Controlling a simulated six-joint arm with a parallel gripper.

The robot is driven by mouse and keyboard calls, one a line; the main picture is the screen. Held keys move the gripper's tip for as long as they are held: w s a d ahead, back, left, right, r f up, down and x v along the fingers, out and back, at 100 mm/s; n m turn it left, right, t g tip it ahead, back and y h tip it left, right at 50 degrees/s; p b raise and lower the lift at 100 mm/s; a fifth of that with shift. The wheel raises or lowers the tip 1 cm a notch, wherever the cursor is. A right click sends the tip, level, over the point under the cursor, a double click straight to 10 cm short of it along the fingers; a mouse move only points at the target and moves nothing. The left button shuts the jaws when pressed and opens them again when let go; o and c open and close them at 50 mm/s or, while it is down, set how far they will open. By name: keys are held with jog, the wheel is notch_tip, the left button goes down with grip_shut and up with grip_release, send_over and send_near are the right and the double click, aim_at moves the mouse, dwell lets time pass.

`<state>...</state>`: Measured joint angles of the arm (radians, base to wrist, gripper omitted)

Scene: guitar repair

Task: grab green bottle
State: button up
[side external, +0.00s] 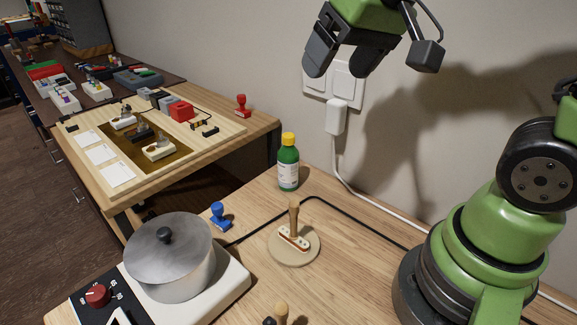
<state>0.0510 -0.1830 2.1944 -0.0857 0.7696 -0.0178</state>
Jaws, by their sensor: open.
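A green bottle (288,168) with a yellow cap and a white label stands upright near the back edge of the wooden table (352,262). My gripper (338,73) is open and empty. It hangs in the air above the bottle and a little to its right in the picture, well apart from it.
A blue stamp (220,216) and a round disc (301,247) bearing a wooden-handled tool (294,222) stand nearer the camera than the bottle. A pot (170,262) sits on a hotplate (236,283) at lower left. A black cable (350,212) runs across the table. A plugged wall socket (345,82) is behind.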

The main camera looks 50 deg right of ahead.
jog(key=g, duration=0.2)
send_near(287, 147)
jog(key=shift+n+h, duration=0.6)
jog(key=shift+n, duration=0.1)
jog(key=x, duration=0.5)
jog(key=shift+w+d+f, duration=0.1)
jog(key=shift+w+d, duration=0.05)
jog(key=shift+w, duration=0.2)
jog(key=shift+x, duration=3)
jog(key=c, duration=1)
